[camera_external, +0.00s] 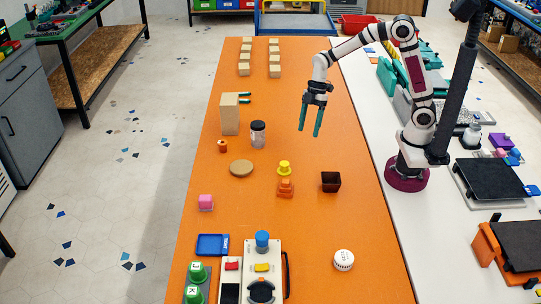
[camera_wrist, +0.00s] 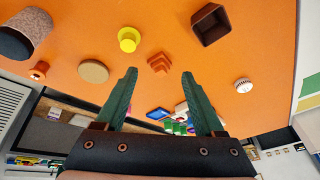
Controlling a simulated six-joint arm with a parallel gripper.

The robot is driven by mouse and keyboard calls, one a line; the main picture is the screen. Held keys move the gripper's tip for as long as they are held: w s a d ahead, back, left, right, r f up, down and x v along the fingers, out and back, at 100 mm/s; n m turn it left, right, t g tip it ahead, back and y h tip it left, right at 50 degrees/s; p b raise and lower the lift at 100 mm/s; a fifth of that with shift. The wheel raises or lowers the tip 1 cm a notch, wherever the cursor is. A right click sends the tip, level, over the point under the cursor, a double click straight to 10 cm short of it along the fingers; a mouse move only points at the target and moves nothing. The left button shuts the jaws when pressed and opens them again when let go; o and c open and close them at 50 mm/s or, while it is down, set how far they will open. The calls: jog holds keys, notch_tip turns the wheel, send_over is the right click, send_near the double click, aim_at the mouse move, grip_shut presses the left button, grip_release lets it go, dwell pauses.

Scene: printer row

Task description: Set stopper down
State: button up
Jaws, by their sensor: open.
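My gripper (camera_external: 309,132) hangs in the air above the orange table, right of the dark-lidded jar. Its two green fingers are apart with nothing between them; they also show in the wrist view (camera_wrist: 160,74). A yellow flanged piece (camera_external: 284,167) stands on the table, just behind an orange stepped block (camera_external: 285,187); it may be the stopper, but I cannot be sure. In the wrist view the yellow piece (camera_wrist: 128,39) is apart from the orange block (camera_wrist: 159,62) and from my fingers.
A dark open box (camera_external: 330,181) stands right of the orange block. A wooden disc (camera_external: 241,168), an orange ring (camera_external: 222,145), the jar (camera_external: 258,134) and a tan block (camera_external: 230,114) stand left. A pink cube (camera_external: 205,202) and a white round piece (camera_external: 343,260) are nearer the front.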

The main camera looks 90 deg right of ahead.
jog(key=s+a+r+m, duration=0.1)
jog(key=s+m, duration=0.3)
jog(key=s, duration=0.4)
jog(key=s+a+r+m+g+h, duration=0.1)
jog(key=s+a+m, duration=0.3)
jog(key=s, duration=0.4)
jog(key=s+a+r+m+g, duration=0.1)
jog(key=s+a+r+m, duration=0.1)
jog(key=s+m, duration=0.4)
jog(key=s, duration=0.3)
jog(key=shift+a+r+h, duration=0.15)
jog(key=shift+a+h, duration=0.25)
